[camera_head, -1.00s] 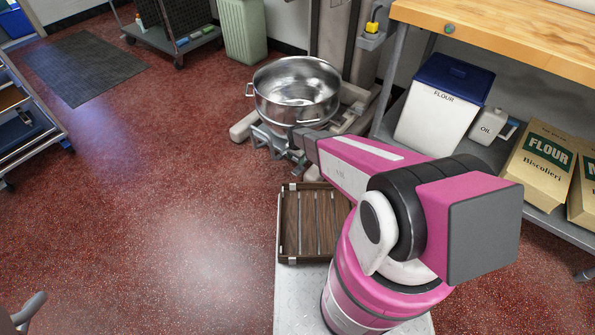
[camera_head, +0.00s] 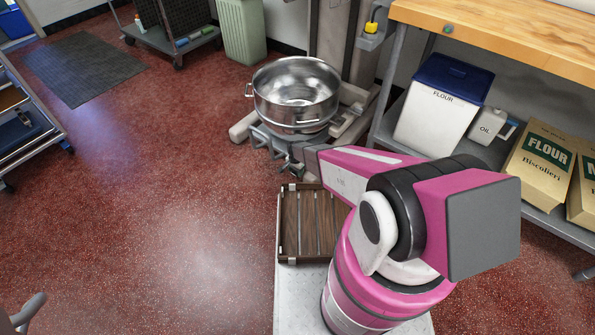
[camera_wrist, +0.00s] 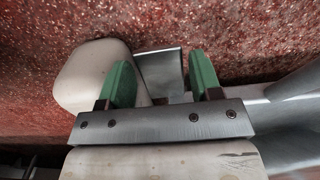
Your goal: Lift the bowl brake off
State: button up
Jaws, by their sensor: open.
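The steel bowl (camera_head: 272,92) with side handles stands low in the head view, on a grey wheeled frame (camera_head: 262,137) in front of the mixer. In the wrist view, my gripper (camera_wrist: 160,78) is open, with its two green fingers apart. A flat grey metal plate (camera_wrist: 158,68) shows between the fingertips, and I cannot tell whether it touches them. I cannot tell for sure whether this plate is the bowl brake. In the head view, my arm's far end is close to the near side of the frame, and my gripper cannot be made out clearly there.
A pale rounded leg (camera_wrist: 88,78) lies beside the left finger. Grey metal bars (camera_wrist: 290,105) are close on the right. A work table (camera_head: 500,35) with a flour bin (camera_head: 430,125) and flour bags (camera_head: 540,165) below stands at right.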

jog(key=c, duration=0.7)
jog(key=shift+w+d+r+g+y, duration=0.25)
jog(key=shift+g+y, duration=0.15)
jog(key=shift+g, duration=0.2)
jog(key=shift+c, duration=0.2)
jog(key=shift+r+g+y, duration=0.3)
jog(key=shift+g+y, duration=0.1)
jog(key=shift+w, duration=0.1)
jog(key=shift+w+d+r+g, duration=0.1)
jog(key=shift+w+g, duration=0.05)
jog(key=shift+g, duration=0.15)
jog(key=o, duration=0.7)
jog(key=shift+r+y, duration=0.1)
jog(key=shift+y, duration=0.2)
jog(key=shift+o, duration=0.2)
jog(key=shift+r, duration=0.15)
